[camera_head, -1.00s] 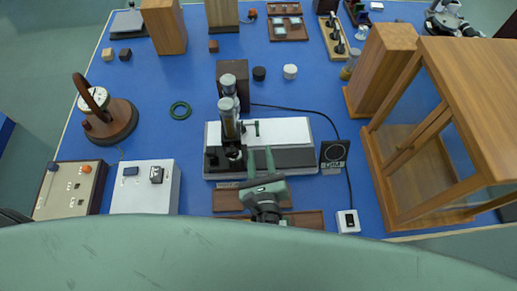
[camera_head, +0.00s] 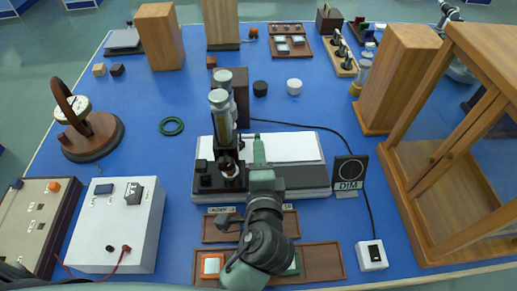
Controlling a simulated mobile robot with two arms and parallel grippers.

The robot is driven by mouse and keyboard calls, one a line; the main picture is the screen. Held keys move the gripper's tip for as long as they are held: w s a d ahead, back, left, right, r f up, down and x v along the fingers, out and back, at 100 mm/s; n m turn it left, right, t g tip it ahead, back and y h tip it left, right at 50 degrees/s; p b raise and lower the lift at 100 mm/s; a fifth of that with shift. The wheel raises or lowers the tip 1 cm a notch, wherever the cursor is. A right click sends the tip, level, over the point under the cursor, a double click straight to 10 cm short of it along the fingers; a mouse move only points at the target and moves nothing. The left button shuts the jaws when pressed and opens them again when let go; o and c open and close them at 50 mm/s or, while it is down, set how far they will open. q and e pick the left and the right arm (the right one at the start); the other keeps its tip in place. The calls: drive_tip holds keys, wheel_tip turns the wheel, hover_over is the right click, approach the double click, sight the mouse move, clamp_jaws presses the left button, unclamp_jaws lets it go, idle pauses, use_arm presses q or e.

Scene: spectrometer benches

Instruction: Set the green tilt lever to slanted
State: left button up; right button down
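A dark instrument with an upright grey metal tube (camera_head: 222,115) stands on a base with a white top (camera_head: 290,147). My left gripper (camera_head: 259,150) reaches from the bottom centre over the front of this base, with its green fingers just right of the tube. The fingers show as one narrow green shape, so I cannot tell whether they are apart or hold anything. I cannot make out the green tilt lever separately; the gripper covers the spot where a small dark green upright part showed before. My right gripper is not in view.
A DIM sign (camera_head: 348,174) stands right of the base, with a cable behind it and a white switch box (camera_head: 371,255) in front. Wooden trays lie under my arm. A glass-fronted wooden cabinet (camera_head: 447,150) stands at right, a white box (camera_head: 117,225) at left.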

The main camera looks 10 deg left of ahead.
sight(257, 138)
use_arm(q)
drive_tip(key=shift+x, duration=1.2)
clamp_jaws()
wheel_tip(257, 138, up, 2)
drive_tip(key=g+p, duration=0.2)
drive_tip(key=p, duration=0.8)
drive_tip(key=shift+w+r+h, duration=0.15)
drive_tip(key=shift+h, duration=0.15)
drive_tip(key=g+p, duration=0.1)
drive_tip(key=p, duration=0.2)
drive_tip(key=g+p, duration=0.1)
drive_tip(key=p, duration=0.3)
drive_tip(key=w+g+p, duration=0.1)
drive_tip(key=p, duration=0.3)
drive_tip(key=shift+a+r+g+h, duration=0.15)
drive_tip(key=shift+r+g+h, duration=0.15)
drive_tip(key=shift+f+p, duration=0.1)
drive_tip(key=shift+p, duration=0.8)
drive_tip(key=shift+f+g, duration=0.1)
drive_tip(key=shift+g, duration=0.2)
